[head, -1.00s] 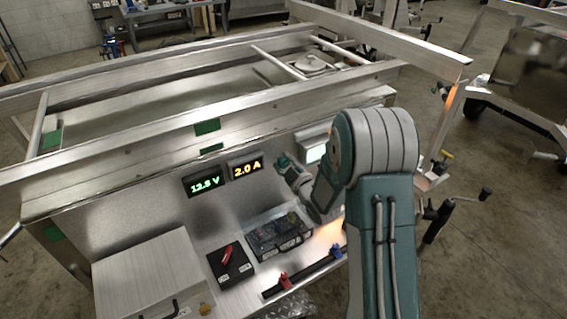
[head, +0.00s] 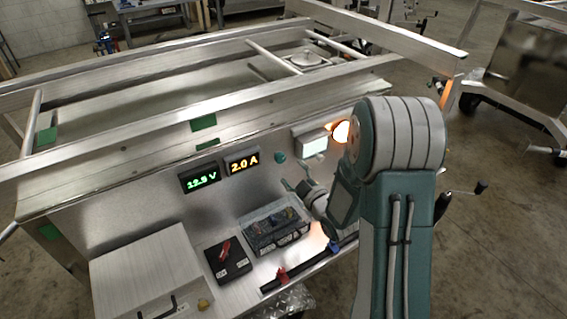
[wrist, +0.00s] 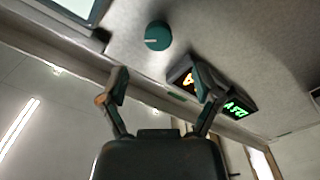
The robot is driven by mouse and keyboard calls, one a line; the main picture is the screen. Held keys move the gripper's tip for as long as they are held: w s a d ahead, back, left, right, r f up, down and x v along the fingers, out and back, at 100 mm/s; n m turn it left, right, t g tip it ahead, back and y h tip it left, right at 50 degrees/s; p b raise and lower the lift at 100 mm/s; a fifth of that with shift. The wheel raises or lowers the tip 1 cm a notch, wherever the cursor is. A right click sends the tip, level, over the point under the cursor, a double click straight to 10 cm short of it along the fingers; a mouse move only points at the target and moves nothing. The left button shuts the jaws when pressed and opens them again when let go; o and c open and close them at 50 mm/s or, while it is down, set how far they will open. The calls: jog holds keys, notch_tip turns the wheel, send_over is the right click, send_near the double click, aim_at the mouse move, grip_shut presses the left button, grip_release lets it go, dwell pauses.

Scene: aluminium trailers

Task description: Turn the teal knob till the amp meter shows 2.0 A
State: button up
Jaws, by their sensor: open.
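The teal knob (head: 280,157) is on the upright metal panel, to the right of the amp meter (head: 242,163), which reads 2.0 A in orange. In the wrist view the knob (wrist: 158,36) is round with a pale pointer line, and lies beyond my fingertips. My gripper (wrist: 160,82) is open and empty, apart from the knob. In the head view my gripper (head: 297,187) is below and right of the knob, partly hidden by my arm. The amp meter (wrist: 186,80) is partly covered by a finger in the wrist view.
A green volt meter (head: 200,178) is left of the amp meter. Below are a clear-lidded box (head: 274,228), a black switch box (head: 228,262) and a rail with red and blue clamps (head: 300,268).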

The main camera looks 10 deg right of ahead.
jog(key=v, duration=0.4)
jog(key=shift+s, duration=0.15)
notch_tip(320, 180, up, 7)
jog(key=d+m+g+h, duration=0.1)
jog(key=m+g+h, duration=0.2)
jog(key=m+h, duration=0.15)
jog(key=s+a+r+m+g, duration=0.1)
jog(key=s+r+m+g, duration=0.1)
jog(key=s, duration=0.6)
jog(key=s+a+r+m+g, duration=0.2)
jog(key=s+r+g, duration=0.1)
jog(key=s, duration=0.6)
jog(key=s+a+r+m+g+h, duration=0.1)
jog(key=s+r+m+g, duration=0.2)
jog(key=s, duration=0.5)
jog(key=shift+s+a+g, duration=0.15)
jog(key=shift+s+g, duration=0.1)
jog(key=shift+g, duration=0.05)
dwell(2.0)
